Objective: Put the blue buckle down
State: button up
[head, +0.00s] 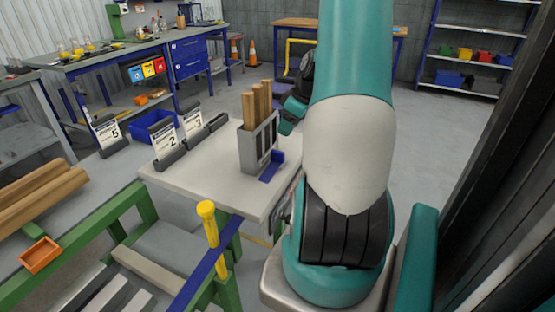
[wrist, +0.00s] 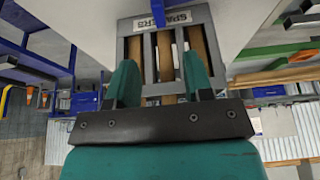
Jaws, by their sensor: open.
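The blue buckle (head: 271,168) is on the pale table top (head: 200,187), close against the front right foot of the grey spacer rack (head: 246,150). In the wrist view the buckle (wrist: 158,12) shows at the top edge, partly cut off, in front of the rack's label. My gripper (wrist: 158,68) is open, with nothing between its two teal fingers. It faces the rack and is apart from the buckle. In the head view my gripper is behind the rack's right side, partly hidden by my arm.
The rack holds several wooden spacers (head: 262,98) standing upright. Number cards 2 (head: 168,143) and 3 (head: 193,121) stand along the table's left side. A yellow-capped post (head: 207,210) and green frame stand in front. The table's front left is clear.

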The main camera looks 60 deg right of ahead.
aim_at(277, 151)
jog(key=x, duration=0.6)
jog(key=p+x, duration=0.1)
jog(key=x, duration=0.4)
jog(key=shift+s+f+p, duration=0.1)
jog(key=shift+f+p, duration=0.1)
jog(key=shift+p, duration=0.2)
jog(key=shift+c, duration=0.2)
grip_shut()
